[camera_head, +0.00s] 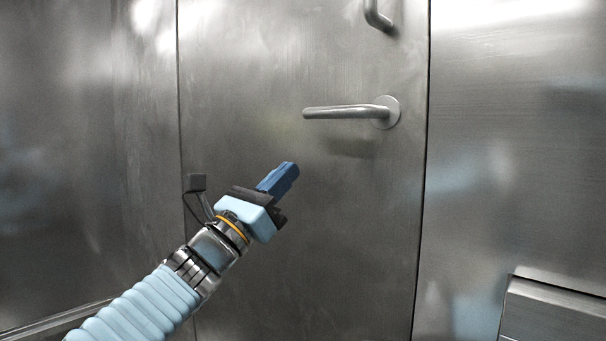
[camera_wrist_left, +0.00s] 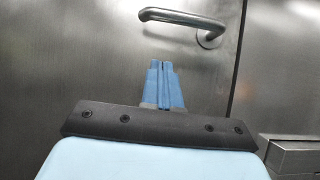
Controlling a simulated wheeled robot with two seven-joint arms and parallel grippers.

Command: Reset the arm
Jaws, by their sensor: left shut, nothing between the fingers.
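My left arm comes in from the lower left in the head view, with its gripper (camera_head: 290,168) raised in front of a metal door (camera_head: 300,260). The two blue fingers are together with nothing between them; in the left wrist view the gripper (camera_wrist_left: 161,65) shows them side by side with only a thin line between. The lever handle (camera_head: 345,111) is above and to the right of the fingertips in the head view, and apart from them. In the left wrist view the handle (camera_wrist_left: 180,17) is above the fingertips. My right gripper is in neither view.
A second handle (camera_head: 376,15) is at the top of the door, partly cut off. Metal walls stand on both sides of the door. A metal box-like edge (camera_head: 555,308) is at the lower right. The space between gripper and door looks clear.

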